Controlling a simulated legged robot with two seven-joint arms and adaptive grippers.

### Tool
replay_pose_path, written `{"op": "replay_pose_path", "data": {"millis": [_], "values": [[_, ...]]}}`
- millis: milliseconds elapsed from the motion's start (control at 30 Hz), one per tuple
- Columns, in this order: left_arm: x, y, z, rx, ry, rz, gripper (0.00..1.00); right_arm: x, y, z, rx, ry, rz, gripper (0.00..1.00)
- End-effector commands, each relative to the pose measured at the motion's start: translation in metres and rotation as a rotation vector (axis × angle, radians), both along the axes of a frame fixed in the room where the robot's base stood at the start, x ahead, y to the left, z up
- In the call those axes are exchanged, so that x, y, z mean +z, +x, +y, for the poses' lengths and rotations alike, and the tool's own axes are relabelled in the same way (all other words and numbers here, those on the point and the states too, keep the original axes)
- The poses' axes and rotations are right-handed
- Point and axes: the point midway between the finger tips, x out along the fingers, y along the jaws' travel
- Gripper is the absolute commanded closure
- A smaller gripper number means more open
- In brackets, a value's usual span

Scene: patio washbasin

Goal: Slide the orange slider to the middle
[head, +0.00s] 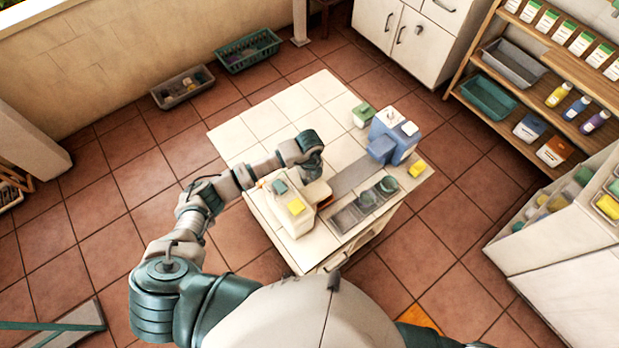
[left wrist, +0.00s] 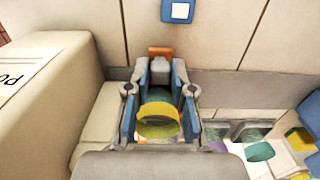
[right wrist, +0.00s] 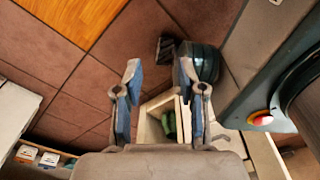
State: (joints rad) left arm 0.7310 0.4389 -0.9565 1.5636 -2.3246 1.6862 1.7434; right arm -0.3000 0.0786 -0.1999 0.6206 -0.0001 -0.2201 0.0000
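My left gripper (head: 312,168) reaches down over the left part of the tiled worktop (head: 262,120), beside a pale box. In the left wrist view its blue-padded fingertips (left wrist: 168,78) stand close together, closer than those of my right gripper. A small orange block (left wrist: 160,52), which looks like the slider, shows just beyond the fingertips. Whether they touch or grip it cannot be told. A yellow and teal round thing (left wrist: 158,122) shows between the lower fingers. My right gripper (right wrist: 158,74) is open and empty, away from the worktop; it is out of the head view.
The pale box (head: 293,216) carries a teal and a yellow piece. A blue and white block (head: 395,135) and a dark tray with round cups (head: 345,220) stand to the right. A shelf (head: 530,100) stands far right. The back left of the worktop is clear.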

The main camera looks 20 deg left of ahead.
Motion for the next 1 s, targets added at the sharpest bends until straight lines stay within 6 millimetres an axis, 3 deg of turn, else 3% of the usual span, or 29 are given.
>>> {"op": "replay_pose_path", "data": {"millis": [267, 367, 500, 600, 733, 1000], "values": [[-0.001, 0.002, -0.001, 0.001, 0.001, -0.001, 1.00, -0.001, 0.000, -0.001, 0.000, -0.001, 0.001, 0.60], [-0.003, 0.013, -0.009, 0.002, 0.000, -0.002, 1.00, -0.010, -0.001, -0.002, 0.001, -0.001, 0.002, 0.60], [-0.006, 0.043, -0.032, 0.001, -0.001, -0.003, 1.00, -0.031, -0.004, -0.003, 0.001, -0.005, 0.011, 0.60], [-0.007, 0.065, -0.049, 0.002, 0.000, -0.001, 1.00, -0.036, 0.026, 0.003, -0.002, 0.000, -0.011, 0.60], [-0.004, 0.078, -0.058, 0.003, 0.003, -0.001, 1.00, -0.028, 0.052, 0.010, -0.007, 0.003, -0.022, 0.60], [-0.002, 0.087, -0.065, 0.002, 0.002, 0.001, 1.00, -0.018, 0.074, 0.016, -0.011, 0.005, -0.029, 0.60]]}}
